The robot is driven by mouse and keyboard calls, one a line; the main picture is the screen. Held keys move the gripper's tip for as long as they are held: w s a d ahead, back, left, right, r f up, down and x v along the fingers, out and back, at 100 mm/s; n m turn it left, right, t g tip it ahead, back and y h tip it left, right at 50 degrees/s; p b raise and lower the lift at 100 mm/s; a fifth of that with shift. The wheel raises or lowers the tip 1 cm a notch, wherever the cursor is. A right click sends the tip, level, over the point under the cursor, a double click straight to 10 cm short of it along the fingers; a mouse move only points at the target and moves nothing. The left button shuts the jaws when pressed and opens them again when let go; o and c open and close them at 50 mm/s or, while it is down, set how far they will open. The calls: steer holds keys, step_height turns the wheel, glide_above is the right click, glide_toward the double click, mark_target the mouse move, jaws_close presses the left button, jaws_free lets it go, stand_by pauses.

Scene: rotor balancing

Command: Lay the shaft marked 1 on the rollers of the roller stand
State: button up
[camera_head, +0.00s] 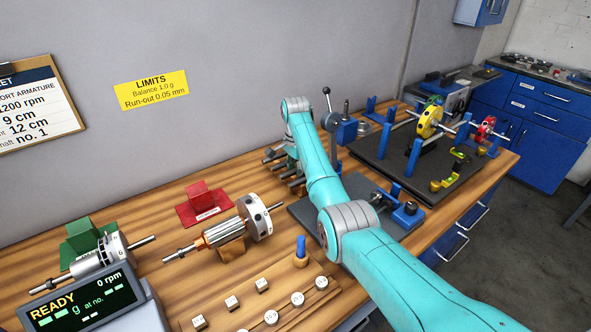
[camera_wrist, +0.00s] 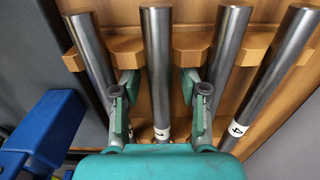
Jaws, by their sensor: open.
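Several plain steel shafts lie side by side in a wooden rack (camera_wrist: 258,47) in the wrist view. My gripper (camera_wrist: 158,88) is open, with one finger on each side of the second shaft from the left (camera_wrist: 158,60). That shaft has a white label (camera_wrist: 162,133) whose mark is too small to read surely. The shaft to its right (camera_wrist: 230,45) also bears a label. A grey base plate with blue blocks (camera_head: 408,213), perhaps the roller stand, is partly behind my arm.
A dark plate (camera_head: 375,165) with blue posts, a yellow rotor (camera_head: 430,120) and a red rotor (camera_head: 485,128) stands at right. An armature (camera_head: 225,232) on a wooden cradle, a red holder (camera_head: 203,207) and a weight block (camera_head: 262,300) occupy the left and front.

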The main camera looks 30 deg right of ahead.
jaws_close()
steer(key=shift+r, duration=0.1)
steer(key=shift+r, duration=3)
